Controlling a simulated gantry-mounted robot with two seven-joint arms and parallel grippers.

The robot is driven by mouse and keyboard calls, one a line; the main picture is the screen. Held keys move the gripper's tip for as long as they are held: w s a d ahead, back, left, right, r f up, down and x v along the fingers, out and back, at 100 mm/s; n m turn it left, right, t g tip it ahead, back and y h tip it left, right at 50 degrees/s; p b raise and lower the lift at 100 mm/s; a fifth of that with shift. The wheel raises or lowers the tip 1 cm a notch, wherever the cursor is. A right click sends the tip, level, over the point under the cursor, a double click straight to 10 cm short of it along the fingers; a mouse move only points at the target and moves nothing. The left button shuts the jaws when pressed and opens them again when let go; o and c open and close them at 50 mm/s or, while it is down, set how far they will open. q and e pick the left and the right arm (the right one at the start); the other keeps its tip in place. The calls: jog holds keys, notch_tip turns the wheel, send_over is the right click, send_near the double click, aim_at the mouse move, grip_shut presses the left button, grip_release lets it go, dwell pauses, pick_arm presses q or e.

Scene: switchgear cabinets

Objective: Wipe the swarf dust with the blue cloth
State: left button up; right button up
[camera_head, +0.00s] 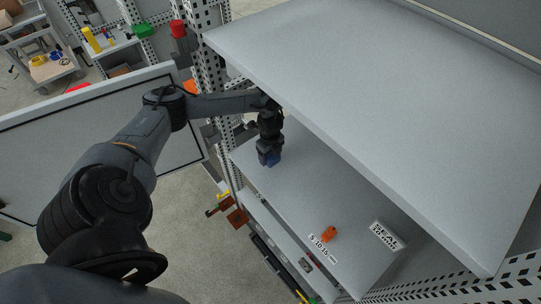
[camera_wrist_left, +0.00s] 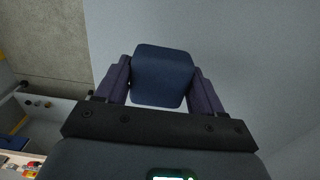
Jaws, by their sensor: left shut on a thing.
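My left gripper (camera_head: 269,157) reaches in under the upper shelf, at the left end of the grey shelf below it. The left wrist view shows the gripper (camera_wrist_left: 162,85) shut on the blue cloth (camera_wrist_left: 162,72), a dark blue pad between its two fingers. In the head view the cloth (camera_head: 270,159) is a small blue patch at the fingertips, at or just above the shelf surface. I cannot tell whether it touches. No swarf dust can be made out in either view. My right gripper is not in view.
The upper shelf (camera_head: 380,90) hangs over the lower shelf (camera_head: 300,195). An orange part (camera_head: 328,234) and a white label plate (camera_head: 386,236) lie toward the lower shelf's right end. A perforated post (camera_head: 208,75) stands left of the shelves, beside an open door panel (camera_head: 90,135).

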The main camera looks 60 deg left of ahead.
pick_arm(q)
jog(key=shift+r+p, duration=1.75)
jog(key=shift+r, duration=0.4)
